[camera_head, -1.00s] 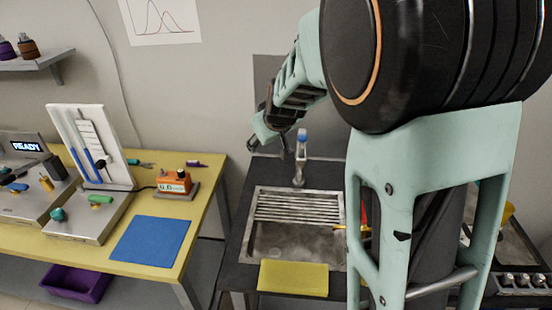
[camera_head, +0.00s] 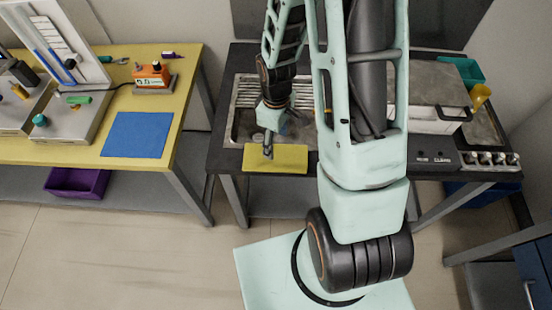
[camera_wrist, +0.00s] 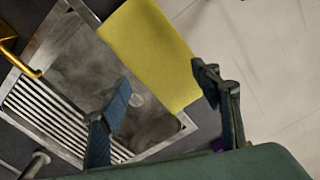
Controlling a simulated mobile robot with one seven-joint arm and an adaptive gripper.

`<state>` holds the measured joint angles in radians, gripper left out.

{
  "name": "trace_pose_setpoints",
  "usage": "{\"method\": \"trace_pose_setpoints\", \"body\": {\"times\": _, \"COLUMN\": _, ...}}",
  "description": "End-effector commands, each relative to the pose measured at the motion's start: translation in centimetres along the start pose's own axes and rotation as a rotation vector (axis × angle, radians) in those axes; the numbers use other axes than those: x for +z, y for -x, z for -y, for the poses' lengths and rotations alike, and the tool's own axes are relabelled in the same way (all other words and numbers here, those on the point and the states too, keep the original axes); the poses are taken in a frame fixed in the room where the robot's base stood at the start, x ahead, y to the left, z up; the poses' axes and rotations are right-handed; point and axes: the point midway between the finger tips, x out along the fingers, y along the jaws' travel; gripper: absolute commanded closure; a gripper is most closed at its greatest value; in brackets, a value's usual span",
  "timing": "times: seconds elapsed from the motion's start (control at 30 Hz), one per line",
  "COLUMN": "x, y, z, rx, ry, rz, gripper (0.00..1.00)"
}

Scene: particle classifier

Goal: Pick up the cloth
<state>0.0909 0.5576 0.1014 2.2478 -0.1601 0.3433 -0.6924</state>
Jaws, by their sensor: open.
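In the wrist view the cloth (camera_wrist: 150,52) lies flat along the basin's edge, beyond my fingers. My gripper (camera_head: 268,145) is above the cloth's left part, pointing down. In the wrist view my gripper (camera_wrist: 160,85) is open and empty, one finger over the basin and the other near the cloth's outer edge. I cannot tell whether the fingers touch the cloth.
The metal sink (camera_head: 242,125) with a slatted drainer lies behind the cloth. A yellow table (camera_head: 188,80) with a blue mat (camera_head: 138,134) and devices stands left. A scale-like box (camera_head: 425,90) and a row of knobs are on the counter's right.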

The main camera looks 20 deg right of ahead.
Motion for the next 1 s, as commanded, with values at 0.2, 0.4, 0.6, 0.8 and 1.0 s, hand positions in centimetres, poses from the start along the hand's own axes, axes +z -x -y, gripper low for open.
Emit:
{"method": "trace_pose_setpoints", "body": {"times": 0.2, "x": 0.0, "y": -4.0, "z": 0.0, "rx": -0.001, "ry": 0.001, "rz": 0.0, "gripper": 0.42}}
{"method": "trace_pose_setpoints", "body": {"times": 0.4, "x": -0.1, "y": -6.0, "z": 0.0, "rx": 0.0, "ry": -0.001, "rz": -0.001, "gripper": 0.42}}
{"method": "trace_pose_setpoints", "body": {"times": 0.6, "x": -0.1, "y": -6.4, "z": 0.0, "rx": 0.001, "ry": -0.001, "rz": -0.001, "gripper": 0.42}}
{"method": "trace_pose_setpoints", "body": {"times": 0.8, "x": -0.1, "y": -6.3, "z": 0.0, "rx": 0.001, "ry": -0.001, "rz": -0.001, "gripper": 0.42}}
{"method": "trace_pose_setpoints", "body": {"times": 1.0, "x": 0.0, "y": -6.6, "z": 0.0, "rx": 0.0, "ry": -0.001, "rz": -0.001, "gripper": 0.42}}
